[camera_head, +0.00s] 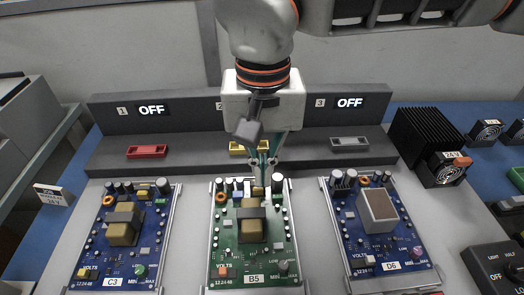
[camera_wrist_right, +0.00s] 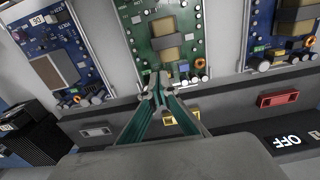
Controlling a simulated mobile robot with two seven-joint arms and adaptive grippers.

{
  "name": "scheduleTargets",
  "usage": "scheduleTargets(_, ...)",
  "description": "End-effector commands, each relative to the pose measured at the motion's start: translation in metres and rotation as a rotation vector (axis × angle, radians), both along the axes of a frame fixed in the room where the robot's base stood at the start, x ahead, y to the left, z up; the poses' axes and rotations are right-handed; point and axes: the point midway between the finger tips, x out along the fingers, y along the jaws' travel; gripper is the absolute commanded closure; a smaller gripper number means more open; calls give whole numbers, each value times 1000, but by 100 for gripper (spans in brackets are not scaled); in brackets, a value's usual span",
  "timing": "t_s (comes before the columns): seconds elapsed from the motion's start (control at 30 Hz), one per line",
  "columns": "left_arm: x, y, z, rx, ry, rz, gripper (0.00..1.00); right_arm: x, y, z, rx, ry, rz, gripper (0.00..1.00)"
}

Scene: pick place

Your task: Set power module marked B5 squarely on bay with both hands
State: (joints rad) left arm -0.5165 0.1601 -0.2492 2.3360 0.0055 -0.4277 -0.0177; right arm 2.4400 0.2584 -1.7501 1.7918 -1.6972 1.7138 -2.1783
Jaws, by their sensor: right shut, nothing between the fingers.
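The power module marked B5 (camera_head: 226,240) is a green board in the middle of the front row, lying flat in front of the bay unit. It also shows at the top of the right wrist view (camera_wrist_right: 143,45). The dark grey bay unit (camera_head: 190,138) stands behind, with a red connector (camera_head: 147,152), a yellow connector (camera_head: 237,148) and a grey connector (camera_head: 349,144). My right gripper (camera_head: 263,166) is shut and empty, pointing down between the yellow connector and the far end of B5. It hides bay 2's display. My left gripper is not in view.
Blue modules C3 (camera_head: 157,240) and D6 (camera_head: 345,215) flank B5 closely. At the right are a black finned block (camera_head: 425,140), fans and a black control box (camera_head: 495,268). A small sign (camera_head: 53,195) stands at the left.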

Motion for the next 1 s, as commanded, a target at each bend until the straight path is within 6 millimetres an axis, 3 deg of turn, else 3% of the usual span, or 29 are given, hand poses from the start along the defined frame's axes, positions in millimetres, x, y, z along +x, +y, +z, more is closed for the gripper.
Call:
scheduleTargets(0.1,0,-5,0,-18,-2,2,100,0,0,-21,0,7,1,100)
scheduleTargets(0.3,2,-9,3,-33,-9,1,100,0,0,-32,1,0,-1,100)
scheduleTargets(0.67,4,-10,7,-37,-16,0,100,0,0,-32,1,-3,-1,100)
scheduleTargets(0.9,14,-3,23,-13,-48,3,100,-11,0,-25,0,-11,1,100)
scheduleTargets(1.0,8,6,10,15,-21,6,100,-17,1,-28,-1,-4,2,100)
